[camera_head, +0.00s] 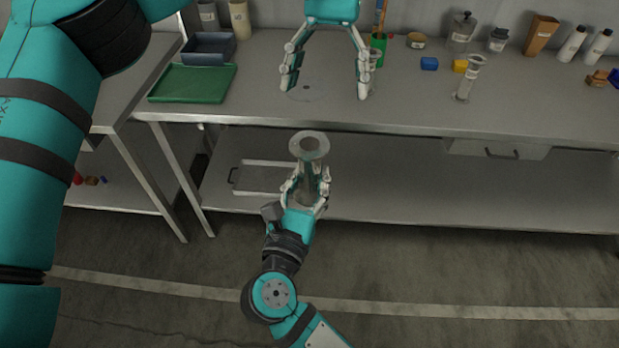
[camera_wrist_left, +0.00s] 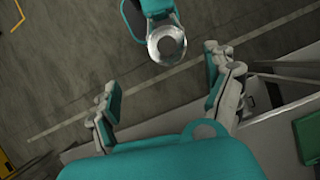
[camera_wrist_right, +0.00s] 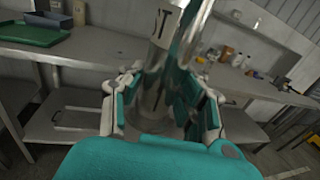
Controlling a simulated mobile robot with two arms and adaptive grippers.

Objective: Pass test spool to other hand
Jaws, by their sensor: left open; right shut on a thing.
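The test spool (camera_head: 309,147) is a grey metal piece with a round flanged end. My right gripper (camera_head: 308,178) is shut around its body and holds it in front of the bench. In the right wrist view the spool (camera_wrist_right: 160,70) stands between the fingers (camera_wrist_right: 160,100) and carries a label with partly visible lettering. My left gripper (camera_head: 327,90) is open and empty, higher in the head view, with its fingers pointing down over the bench. In the left wrist view, the spool's round end (camera_wrist_left: 166,44) shows beyond the open left fingers (camera_wrist_left: 170,90), apart from them.
The steel bench (camera_head: 420,105) has a lower shelf (camera_head: 450,190). A green tray (camera_head: 192,83) and a dark blue bin (camera_head: 208,47) stand at the left. The bench's front middle is clear.

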